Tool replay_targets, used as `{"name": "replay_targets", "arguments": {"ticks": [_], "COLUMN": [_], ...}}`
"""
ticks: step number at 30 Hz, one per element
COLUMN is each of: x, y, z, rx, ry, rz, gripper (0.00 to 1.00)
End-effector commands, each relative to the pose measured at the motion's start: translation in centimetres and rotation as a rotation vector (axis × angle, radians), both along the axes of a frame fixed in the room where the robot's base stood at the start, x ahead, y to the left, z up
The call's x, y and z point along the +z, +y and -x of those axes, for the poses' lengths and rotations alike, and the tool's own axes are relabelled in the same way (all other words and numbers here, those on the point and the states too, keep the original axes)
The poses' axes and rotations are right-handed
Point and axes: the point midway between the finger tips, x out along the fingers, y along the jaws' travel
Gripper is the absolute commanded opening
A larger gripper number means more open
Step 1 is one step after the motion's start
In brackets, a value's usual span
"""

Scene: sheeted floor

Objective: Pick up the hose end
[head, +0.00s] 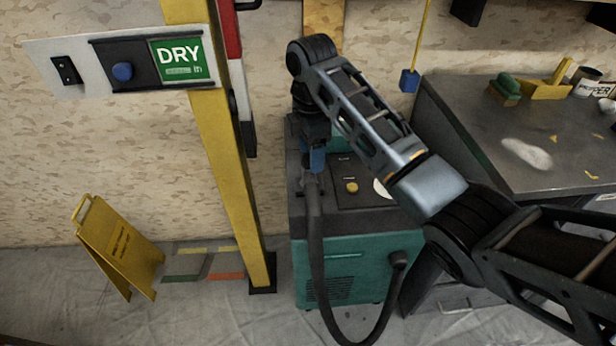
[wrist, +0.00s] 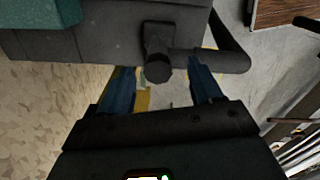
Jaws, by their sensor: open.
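The dark hose (head: 318,240) hangs in a loop down the front of the teal machine (head: 345,275). Its upper end (head: 309,184) stands at the left of the machine's dark top, just below my gripper (head: 316,160). My gripper points down with blue fingers. In the wrist view, my gripper (wrist: 160,78) is open, its fingers apart. A dark round hose end (wrist: 158,65) shows in the gap near the fingertips, not visibly touched by either finger. How deep it sits between them I cannot tell.
A yellow post (head: 228,170) with a DRY sign (head: 178,60) stands left of the machine. A yellow floor sign (head: 118,250) is farther left. A grey workbench (head: 500,130) with several small items stands at right. The sheeted floor is partly clear at left.

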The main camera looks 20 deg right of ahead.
Motion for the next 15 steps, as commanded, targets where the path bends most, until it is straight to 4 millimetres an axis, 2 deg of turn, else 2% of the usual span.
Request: {"name": "replay_targets", "arguments": {"ticks": [9, 15], "x": [-4.1, -5.5], "y": [-0.1, -0.1], "z": [-0.2, -0.3], "rx": [-0.001, 0.000], "ry": [0.004, 0.000], "rz": [0.000, 0.000], "gripper": [0.65, 0.65]}}
